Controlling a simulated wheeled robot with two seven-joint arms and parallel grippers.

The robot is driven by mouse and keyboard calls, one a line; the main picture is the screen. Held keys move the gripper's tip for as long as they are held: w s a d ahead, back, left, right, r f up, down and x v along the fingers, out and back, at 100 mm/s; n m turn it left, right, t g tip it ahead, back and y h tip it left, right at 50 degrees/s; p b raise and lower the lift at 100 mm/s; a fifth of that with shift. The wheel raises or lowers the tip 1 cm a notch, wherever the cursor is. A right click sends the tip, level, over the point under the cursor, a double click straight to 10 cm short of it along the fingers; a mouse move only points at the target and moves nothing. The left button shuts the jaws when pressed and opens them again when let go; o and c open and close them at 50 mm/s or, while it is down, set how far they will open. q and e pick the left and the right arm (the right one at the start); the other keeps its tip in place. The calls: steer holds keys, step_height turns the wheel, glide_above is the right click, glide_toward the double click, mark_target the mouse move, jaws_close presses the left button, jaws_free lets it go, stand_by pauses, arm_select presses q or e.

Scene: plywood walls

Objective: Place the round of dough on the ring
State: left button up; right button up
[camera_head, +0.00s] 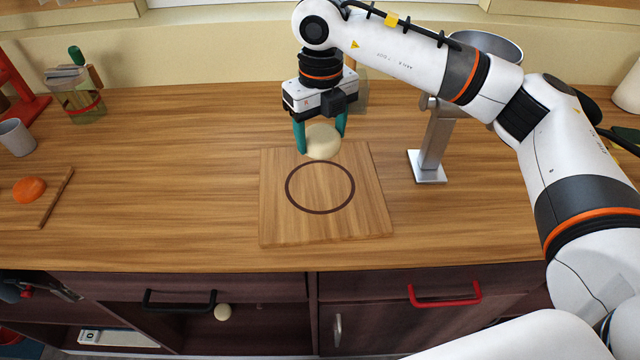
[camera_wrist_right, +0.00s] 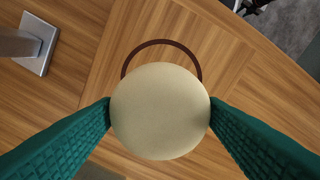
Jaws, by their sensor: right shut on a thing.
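The round of dough (camera_head: 323,142) is pale and ball-like. My right gripper (camera_head: 322,138) is shut on it, with one teal finger on each side. The dough is over the far part of a wooden board, beyond the ring in the head view. The ring (camera_head: 320,210) is a dark circle marked on the board (camera_head: 370,222). In the right wrist view the dough (camera_wrist_right: 160,110) sits between the two teal fingers and hides part of the ring (camera_wrist_right: 161,43). The exact gap between dough and board cannot be told. My left gripper is not in view.
A metal stand (camera_head: 432,150) with a square base is right of the board, with a metal bowl (camera_head: 488,47) above it. At the left are a glass jar (camera_head: 78,98), a grey cup (camera_head: 17,137) and an orange lump (camera_head: 29,189). The counter left of the board is clear.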

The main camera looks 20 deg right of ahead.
mark_target(320, 185)
steer(key=shift+a+f+m, duration=0.1)
steer(key=shift+f+m, duration=0.05)
steer(key=shift+m, duration=0.95)
steer(key=shift+f, duration=0.2)
steer(key=shift+m, duration=0.3)
step_height(320, 185, down, 10)
steer(key=shift+r+p, duration=0.2)
steer(key=shift+p, duration=0.85)
steer(key=shift+f, duration=0.1)
steer(key=shift+f, duration=0.15)
steer(key=o, duration=1)
